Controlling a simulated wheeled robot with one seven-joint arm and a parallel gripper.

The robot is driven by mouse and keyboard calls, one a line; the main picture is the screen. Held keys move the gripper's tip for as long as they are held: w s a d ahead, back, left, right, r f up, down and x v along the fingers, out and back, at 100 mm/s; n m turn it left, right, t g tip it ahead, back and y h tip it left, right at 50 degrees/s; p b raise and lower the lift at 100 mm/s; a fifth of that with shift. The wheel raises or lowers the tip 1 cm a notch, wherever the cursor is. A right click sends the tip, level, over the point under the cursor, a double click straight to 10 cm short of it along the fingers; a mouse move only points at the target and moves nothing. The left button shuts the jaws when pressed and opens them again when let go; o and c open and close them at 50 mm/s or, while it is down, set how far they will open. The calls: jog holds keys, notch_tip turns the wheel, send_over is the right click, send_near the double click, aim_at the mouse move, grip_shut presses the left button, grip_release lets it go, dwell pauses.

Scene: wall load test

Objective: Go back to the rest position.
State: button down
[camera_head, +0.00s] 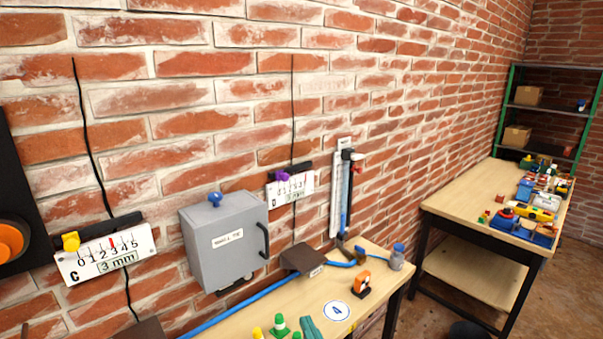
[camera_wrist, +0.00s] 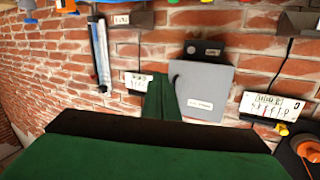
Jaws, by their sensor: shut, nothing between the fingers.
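My gripper (camera_wrist: 163,98) shows in the wrist view as dark green and black parts rising from the bottom edge. Its narrow green end is shut, with nothing visible held in it. It appears in front of the brick wall, overlapping the left edge of a grey box (camera_wrist: 203,92); I cannot tell the distance between them. This view is turned upside down. In the head view, neither my gripper nor my arm shows. The same grey box (camera_head: 222,248) hangs on the wall there, with a blue knob on top and a black handle.
A white crack gauge C (camera_head: 107,253) and another gauge (camera_head: 291,188) flank the box. A ruled device (camera_head: 341,195) hangs farther right. A wooden bench (camera_head: 377,311) with small items stands below; a second table (camera_head: 463,187) and green-framed shelf (camera_head: 550,109) stand at right.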

jog(key=s+d+f+m+h, duration=0.1)
jog(key=s+f+m+h, duration=0.1)
jog(key=s+f, duration=0.6)
jog(key=s+d+f+m+h, duration=0.1)
jog(key=s+f+m+h, duration=0.15)
jog(key=s+f, duration=0.55)
jog(key=s+a+f+n, duration=0.1)
jog(key=s+f, duration=0.1)
jog(key=s, duration=0.8)
jog(key=s+a+f+n+g, duration=0.1)
jog(key=s+a+f, duration=0.1)
jog(key=s, duration=0.9)
jog(key=shift+a+f+h, duration=0.25)
jog(key=shift+a+h, duration=0.05)
jog(key=shift+h, duration=0.15)
